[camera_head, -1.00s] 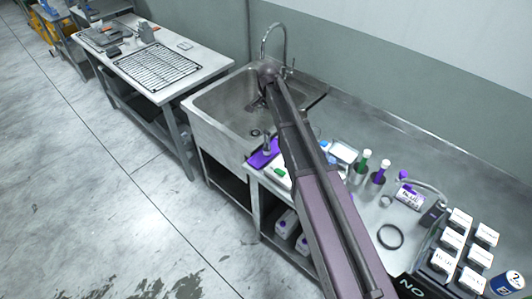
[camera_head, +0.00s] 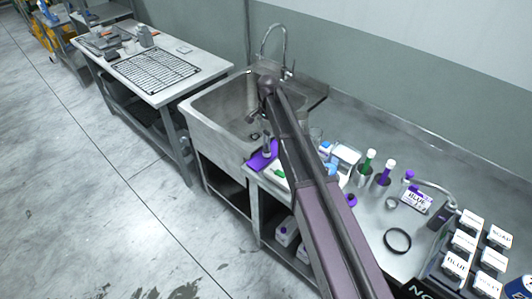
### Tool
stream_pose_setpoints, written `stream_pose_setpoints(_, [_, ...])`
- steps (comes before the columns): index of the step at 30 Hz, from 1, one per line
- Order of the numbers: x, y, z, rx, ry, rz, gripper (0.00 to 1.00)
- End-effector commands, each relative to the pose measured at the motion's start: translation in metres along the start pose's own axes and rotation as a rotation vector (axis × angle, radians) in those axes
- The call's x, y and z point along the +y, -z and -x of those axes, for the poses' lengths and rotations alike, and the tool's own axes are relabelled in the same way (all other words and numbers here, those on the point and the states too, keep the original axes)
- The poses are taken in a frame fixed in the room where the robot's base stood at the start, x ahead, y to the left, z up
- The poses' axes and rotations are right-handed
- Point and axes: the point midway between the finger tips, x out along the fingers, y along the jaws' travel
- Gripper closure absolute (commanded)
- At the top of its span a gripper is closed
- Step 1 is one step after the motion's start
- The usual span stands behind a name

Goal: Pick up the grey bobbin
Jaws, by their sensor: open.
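My arm reaches from the lower right up to its elbow above the sink. My gripper (camera_head: 256,116) shows small and dark beyond the arm, over the sink's near right side; it is open and its fingertips are hard to make out. A small grey upright piece (camera_head: 267,149) stands at a purple piece (camera_head: 262,160) on the counter edge just below the gripper. It may be the grey bobbin, but it is too small to be sure. My arm hides part of the counter beside it.
The steel sink (camera_head: 222,106) has a tall tap (camera_head: 271,36). On the counter are green and purple capped tubes, a black ring (camera_head: 397,241) and several labelled white boxes (camera_head: 463,242). A table with a black rack (camera_head: 156,68) stands left. The floor is open.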

Motion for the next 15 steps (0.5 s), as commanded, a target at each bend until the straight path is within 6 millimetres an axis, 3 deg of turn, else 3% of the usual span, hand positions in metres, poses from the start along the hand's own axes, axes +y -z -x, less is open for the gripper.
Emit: stream_pose_setpoints(15, [-0.001, 0.001, -0.013, 0.000, 0.000, 0.000, 0.14])
